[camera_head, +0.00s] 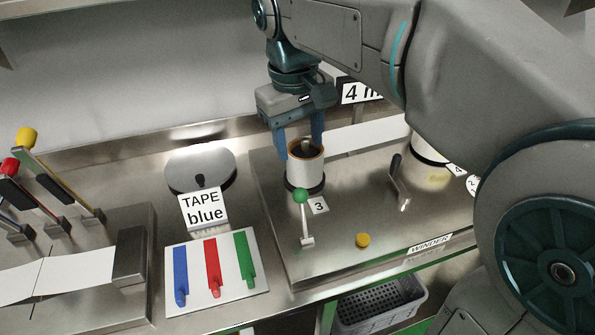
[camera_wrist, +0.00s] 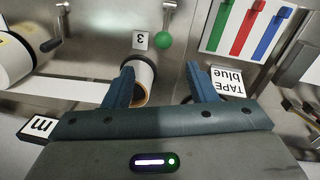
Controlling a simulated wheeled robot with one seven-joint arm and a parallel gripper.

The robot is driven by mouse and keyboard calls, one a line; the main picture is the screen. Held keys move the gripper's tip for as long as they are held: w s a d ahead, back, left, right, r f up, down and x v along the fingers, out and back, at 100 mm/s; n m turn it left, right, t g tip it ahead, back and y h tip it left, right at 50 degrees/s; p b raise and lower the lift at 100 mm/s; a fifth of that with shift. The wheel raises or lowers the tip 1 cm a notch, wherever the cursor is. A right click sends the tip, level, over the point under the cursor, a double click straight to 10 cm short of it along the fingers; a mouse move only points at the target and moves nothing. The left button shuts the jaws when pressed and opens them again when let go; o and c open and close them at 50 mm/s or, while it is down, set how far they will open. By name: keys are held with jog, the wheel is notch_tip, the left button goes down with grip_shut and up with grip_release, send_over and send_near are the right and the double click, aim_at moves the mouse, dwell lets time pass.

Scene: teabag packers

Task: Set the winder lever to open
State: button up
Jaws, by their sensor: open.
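A lever with a green ball (camera_head: 300,196) stands on the metal winder plate (camera_head: 340,255), its thin rod running down to a small white base in the head view. The green ball also shows in the wrist view (camera_wrist: 163,41), beyond the fingertips. A black-handled crank (camera_head: 396,168) stands farther right on the plate. The "WINDER" label (camera_head: 430,244) is at the plate's front edge. My gripper (camera_head: 300,148) is open, pointing down at a white roll with a brown rim (camera_head: 304,172), behind the green ball. Whether the fingers touch the roll I cannot tell.
A "TAPE blue" sign (camera_head: 204,208) and a panel with blue, red and green bars (camera_head: 211,270) lie left of the plate. A yellow knob (camera_head: 362,240) sits right of the lever base. Levers with red and yellow knobs (camera_head: 26,138) stand far left.

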aim_at(300, 189)
jog(key=f, duration=0.9)
jog(key=w+f, duration=0.1)
jog(key=f, duration=0.3)
jog(key=shift+f, duration=0.15)
grip_shut()
jog(key=shift+d+b, duration=0.1)
jog(key=shift+b, duration=0.25)
